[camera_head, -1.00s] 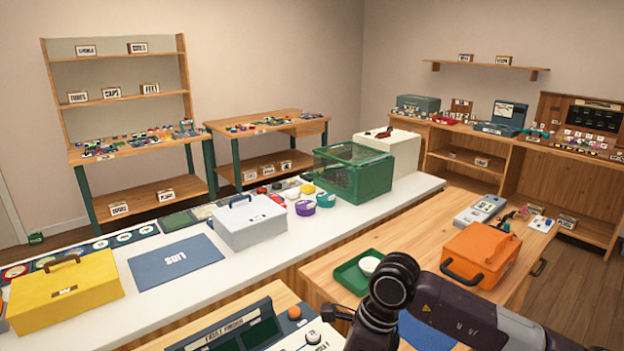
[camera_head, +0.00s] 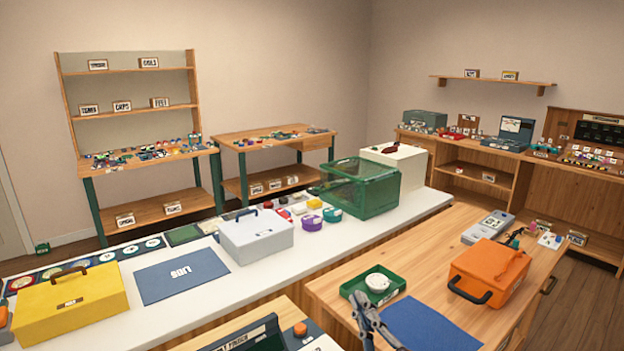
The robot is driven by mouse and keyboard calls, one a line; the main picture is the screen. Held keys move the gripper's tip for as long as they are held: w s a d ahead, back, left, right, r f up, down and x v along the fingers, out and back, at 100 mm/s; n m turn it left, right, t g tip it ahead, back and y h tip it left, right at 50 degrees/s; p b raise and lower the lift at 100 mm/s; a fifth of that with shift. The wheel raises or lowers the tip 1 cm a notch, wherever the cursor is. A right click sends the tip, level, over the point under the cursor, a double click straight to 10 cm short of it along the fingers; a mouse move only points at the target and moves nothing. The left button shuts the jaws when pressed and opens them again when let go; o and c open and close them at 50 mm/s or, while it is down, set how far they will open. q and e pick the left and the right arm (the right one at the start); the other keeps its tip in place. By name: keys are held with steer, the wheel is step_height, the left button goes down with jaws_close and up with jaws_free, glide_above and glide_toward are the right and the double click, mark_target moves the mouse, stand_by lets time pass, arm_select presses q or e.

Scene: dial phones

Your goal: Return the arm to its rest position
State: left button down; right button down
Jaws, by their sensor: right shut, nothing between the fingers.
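My right gripper (camera_head: 366,312) shows at the bottom of the head view, low over the near edge of the wooden table. Its fingers are shut with nothing between them. It is just below the green tray (camera_head: 396,283) and left of the blue mat (camera_head: 425,327). The rest of the right arm is out of frame. My left gripper is not in view.
The green tray holds a white round dish (camera_head: 378,283). An orange case (camera_head: 489,272) stands at the table's right. A white counter (camera_head: 205,290) carries a yellow case (camera_head: 68,305), a grey box (camera_head: 256,238) and a green clear crate (camera_head: 356,190). Wooden table (camera_head: 440,250) has bare room behind the tray.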

steer(key=s+d+f+m+g+h, duration=0.25)
steer(key=s+d+f, duration=0.2)
steer(key=f, duration=0.35)
steer(key=s+d+f+m+g+h, duration=0.1)
steer(key=s+d+f+m+g, duration=0.3)
steer(key=f, duration=0.4)
steer(key=s+d+f+m+g+h, duration=0.1)
steer(key=s+d+f+m+g, duration=0.2)
steer(key=s+f, duration=0.4)
steer(key=s+f+g, duration=0.6)
steer(key=s+f, duration=0.1)
steer(key=s, duration=0.6)
step_height(320, 180, down, 28)
steer(key=s+g, duration=0.2)
steer(key=s, duration=0.1)
steer(key=s+d+f, duration=0.3)
steer(key=s+f, duration=1.1)
steer(key=s, duration=0.2)
steer(key=shift+f+g, duration=0.35)
steer(key=shift+f, duration=0.05)
